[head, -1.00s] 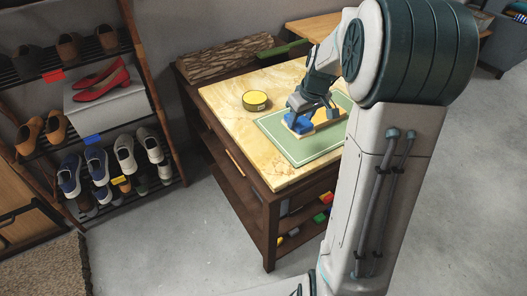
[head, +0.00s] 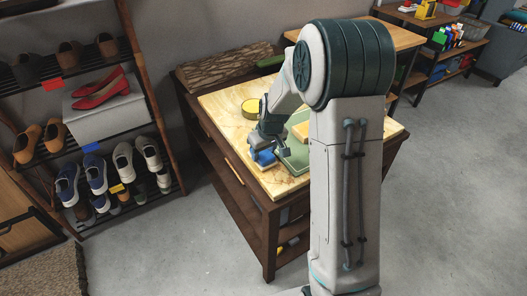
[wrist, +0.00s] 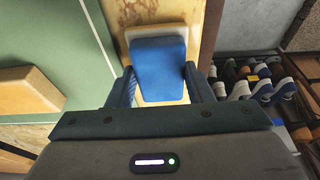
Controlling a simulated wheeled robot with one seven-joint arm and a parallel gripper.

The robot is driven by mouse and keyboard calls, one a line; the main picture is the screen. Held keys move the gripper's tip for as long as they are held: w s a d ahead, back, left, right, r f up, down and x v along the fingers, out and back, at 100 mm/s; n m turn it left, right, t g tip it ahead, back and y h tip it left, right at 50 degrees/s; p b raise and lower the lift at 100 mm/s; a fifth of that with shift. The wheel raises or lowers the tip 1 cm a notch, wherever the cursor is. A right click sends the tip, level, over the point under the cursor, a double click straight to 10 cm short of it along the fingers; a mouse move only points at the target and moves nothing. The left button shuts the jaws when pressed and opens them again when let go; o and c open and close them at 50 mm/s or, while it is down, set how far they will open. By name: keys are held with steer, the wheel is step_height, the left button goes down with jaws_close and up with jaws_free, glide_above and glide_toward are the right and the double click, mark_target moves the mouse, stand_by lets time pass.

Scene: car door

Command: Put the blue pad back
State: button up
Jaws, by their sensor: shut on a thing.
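The blue pad (wrist: 160,66) is between the two fingers of my gripper (wrist: 159,84) in the wrist view, with a white border showing around its far end. I cannot tell whether that border is part of the pad or lies under it. In the head view my gripper (head: 266,146) is shut on the pad (head: 264,158) near the left front edge of the workbench top (head: 222,102). The pad is left of the green mat (head: 295,160). Whether it touches the bench top is unclear.
A wooden block (wrist: 28,90) lies on the mat, partly hidden by my arm in the head view. A round yellow tin (head: 250,108) stands behind my gripper. A bark-covered slab (head: 225,64) lies at the back. A shoe rack (head: 120,150) stands left of the bench.

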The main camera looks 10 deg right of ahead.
steer(key=shift+r, duration=0.1)
steer(key=o, duration=0.9)
steer(key=shift+o, duration=0.2)
steer(key=a+p+v, duration=0.1)
steer(key=v, duration=1.1)
steer(key=s+r+m, duration=0.3)
steer(key=s, duration=2.1)
steer(key=shift+a+m+g+h, duration=0.3)
steer(key=shift+a+g+h, duration=0.05)
steer(key=shift+g+h, duration=0.05)
